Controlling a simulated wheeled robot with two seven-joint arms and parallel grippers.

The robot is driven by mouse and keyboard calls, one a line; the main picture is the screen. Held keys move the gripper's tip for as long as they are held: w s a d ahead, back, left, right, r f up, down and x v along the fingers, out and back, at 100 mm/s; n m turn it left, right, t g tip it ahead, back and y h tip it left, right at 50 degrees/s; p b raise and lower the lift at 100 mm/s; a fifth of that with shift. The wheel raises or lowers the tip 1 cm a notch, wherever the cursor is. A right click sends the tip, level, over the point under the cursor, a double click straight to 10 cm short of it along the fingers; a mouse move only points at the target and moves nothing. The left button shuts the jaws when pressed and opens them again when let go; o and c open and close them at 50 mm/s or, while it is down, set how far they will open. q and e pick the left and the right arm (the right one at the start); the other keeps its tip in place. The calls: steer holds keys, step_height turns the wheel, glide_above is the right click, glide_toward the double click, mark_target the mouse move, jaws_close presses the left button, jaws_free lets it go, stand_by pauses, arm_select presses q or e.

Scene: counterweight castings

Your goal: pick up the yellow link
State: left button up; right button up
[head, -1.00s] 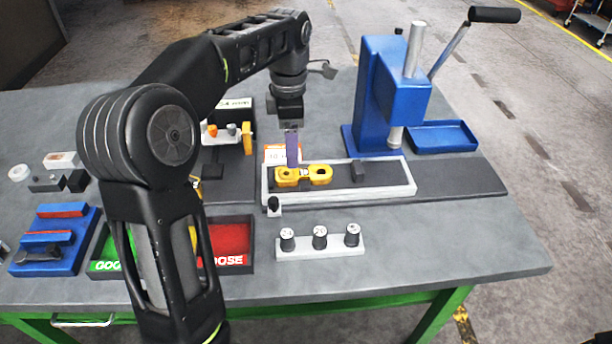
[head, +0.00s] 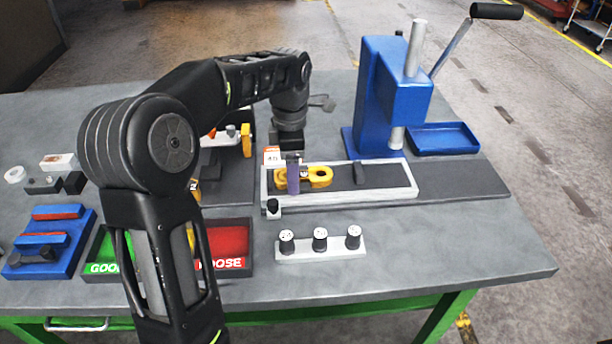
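The yellow link (head: 319,177), a flat piece with rounded ring ends, lies in the white-rimmed tray (head: 345,199) in the middle of the bench. My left gripper (head: 293,186) points down at the link's left part. One purple finger shows in front of the link and hides a piece of it. The other finger is hidden, so I cannot tell whether the fingers are apart or closed on the link. My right gripper is not in view.
A dark block (head: 360,174) sits in the same tray, right of the link. A blue press (head: 382,100) stands behind it. A rack with three black-bodied knobs (head: 320,246) is in front. A red bin (head: 228,240) and green bin (head: 107,250) are at front left.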

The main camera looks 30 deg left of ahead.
arm_select(q)
steer(key=shift+f, duration=0.1)
steer(key=shift+c, duration=0.4)
jaws_close()
stand_by(0.8)
